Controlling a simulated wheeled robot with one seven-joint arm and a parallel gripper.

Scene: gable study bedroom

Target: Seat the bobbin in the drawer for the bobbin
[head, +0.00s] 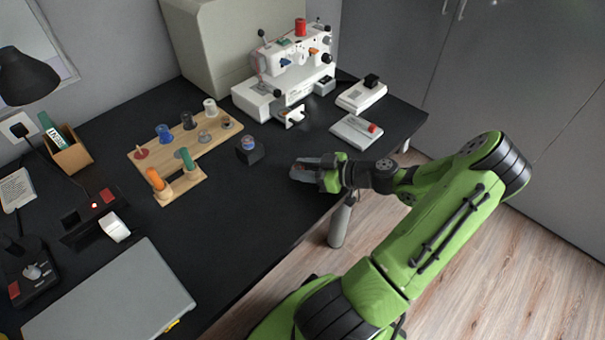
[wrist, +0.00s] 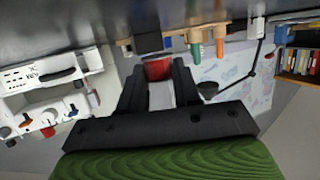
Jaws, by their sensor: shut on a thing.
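My gripper (head: 298,172) is shut low over the dark desk, right of the black block. In the wrist view, its fingers (wrist: 159,78) are shut on a small red thing (wrist: 158,69), which I take for the bobbin. Fingers hide most of it, and its lower end cannot be made out. The white sewing machine (head: 293,62) stands at the back of the desk. A small white part with a dark opening (head: 291,117) juts from its front and looks like the drawer. It is beyond my gripper and apart from it.
A grey laptop (head: 112,298) is at front left. The desk's middle front is clear.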

